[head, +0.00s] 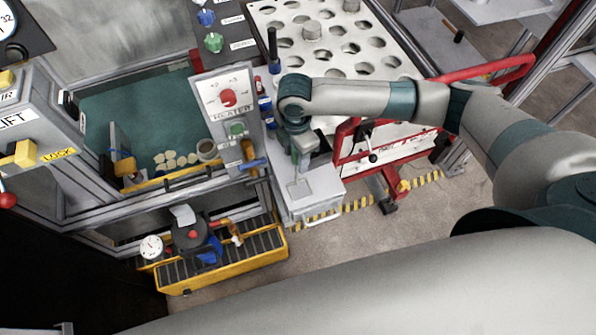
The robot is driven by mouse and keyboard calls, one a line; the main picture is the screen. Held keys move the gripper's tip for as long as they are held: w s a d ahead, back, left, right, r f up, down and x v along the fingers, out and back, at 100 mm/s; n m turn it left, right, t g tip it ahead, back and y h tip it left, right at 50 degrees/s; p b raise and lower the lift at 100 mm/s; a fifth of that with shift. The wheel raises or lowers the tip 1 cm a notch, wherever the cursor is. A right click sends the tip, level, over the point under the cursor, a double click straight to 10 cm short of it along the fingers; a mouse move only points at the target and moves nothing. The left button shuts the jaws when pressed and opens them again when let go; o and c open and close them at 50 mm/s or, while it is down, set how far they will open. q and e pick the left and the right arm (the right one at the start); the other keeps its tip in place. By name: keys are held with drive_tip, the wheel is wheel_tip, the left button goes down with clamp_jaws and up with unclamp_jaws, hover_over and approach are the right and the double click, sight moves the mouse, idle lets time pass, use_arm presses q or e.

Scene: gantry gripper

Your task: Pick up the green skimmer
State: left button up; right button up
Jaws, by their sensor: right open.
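I cannot make out a green skimmer with certainty. An upright dark handle (272,46) stands beside the perforated plate, and its lower end is hidden, so I cannot tell what tool it belongs to. My right gripper (300,184) points down over the light grey cabinet top (322,186), just right of the heater panel. It is open, and I see nothing between its fingers. My right forearm and wrist cover part of the area behind it. My left gripper is not in view.
The heater panel (226,98) and red and blue bottles (264,100) stand close left of my right gripper. A tank of teal liquid (140,105) lies farther left. The perforated plate (285,42) is behind, and a red frame (345,140) is right. A yellow tray (215,275) is below left.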

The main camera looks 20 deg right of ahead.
idle(0.3)
clamp_jaws()
drive_tip(key=shift+r, duration=0.1)
drive_tip(key=shift+r, duration=0.5)
drive_tip(key=r+b, duration=0.1)
drive_tip(key=r, duration=0.2)
drive_tip(key=shift+s+d+r+b, duration=0.1)
drive_tip(key=shift+s+d+b, duration=0.05)
drive_tip(key=shift+d+b, duration=0.25)
drive_tip(key=s+d+r+b, duration=0.2)
drive_tip(key=s+d+r, duration=0.3)
drive_tip(key=d, duration=0.4)
drive_tip(key=shift+s+r, duration=0.4)
drive_tip(key=shift+r, duration=0.45)
drive_tip(key=shift+d, duration=0.1)
